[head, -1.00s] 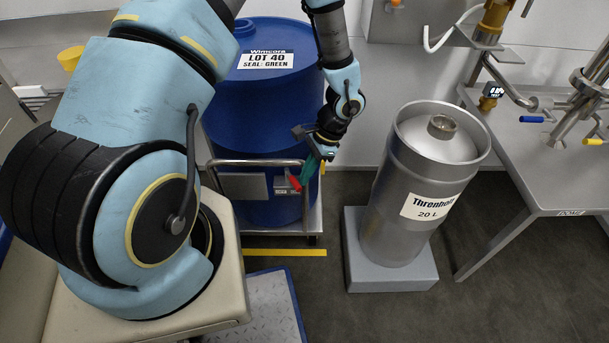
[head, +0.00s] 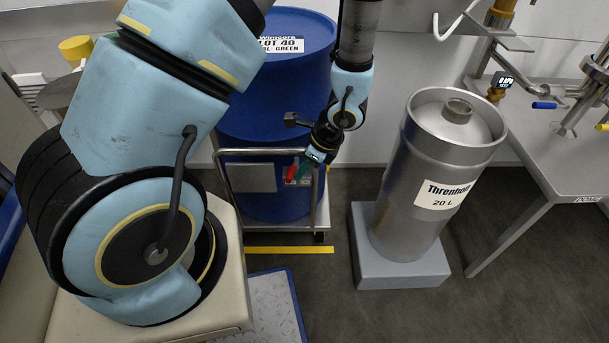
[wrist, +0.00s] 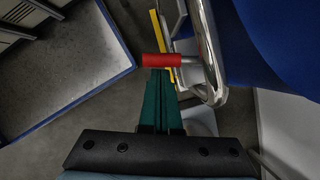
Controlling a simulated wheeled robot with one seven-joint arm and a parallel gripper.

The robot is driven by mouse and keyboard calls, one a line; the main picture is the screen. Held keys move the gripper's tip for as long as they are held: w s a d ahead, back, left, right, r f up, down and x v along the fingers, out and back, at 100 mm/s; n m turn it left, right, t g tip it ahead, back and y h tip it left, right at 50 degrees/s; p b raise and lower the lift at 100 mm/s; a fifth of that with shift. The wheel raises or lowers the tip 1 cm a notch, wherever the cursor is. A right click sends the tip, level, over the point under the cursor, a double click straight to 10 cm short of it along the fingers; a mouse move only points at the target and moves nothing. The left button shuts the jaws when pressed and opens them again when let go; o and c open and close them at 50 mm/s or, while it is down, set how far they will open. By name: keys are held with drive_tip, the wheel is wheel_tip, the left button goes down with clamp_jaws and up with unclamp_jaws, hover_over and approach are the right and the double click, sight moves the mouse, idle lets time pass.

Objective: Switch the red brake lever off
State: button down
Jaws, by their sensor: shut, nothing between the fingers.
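The red brake lever (head: 292,170) is on the trolley, low at its handle end, in front of a small pale plate. In the wrist view its red grip (wrist: 162,60) lies crosswise on a metal stem beside the chromed tube. My gripper (head: 304,172) has teal fingers, shut and empty. In the wrist view the gripper (wrist: 159,74) points at the lever, its tips right at the red grip's edge. I cannot tell whether they touch. The fingers partly hide the plate behind in the head view.
The trolley's tube handle (head: 262,152) stands close to my gripper. A blue drum (head: 270,110) is on the trolley. A steel keg (head: 410,185) on a grey plinth stands to the right, with bare floor between. A blue-edged platform (wrist: 60,65) lies left in the wrist view.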

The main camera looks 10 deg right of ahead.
drive_tip(key=shift+w+a+m+b, duration=0.1)
drive_tip(key=shift+a+m+b, duration=0.4)
drive_tip(key=shift+a+b, duration=0.15)
idle(0.4)
drive_tip(key=s+d+r+p, duration=0.3)
drive_tip(key=s+d+r, duration=0.2)
drive_tip(key=r, duration=0.4)
drive_tip(key=shift+s+d, duration=0.2)
drive_tip(key=shift+d, duration=0.25)
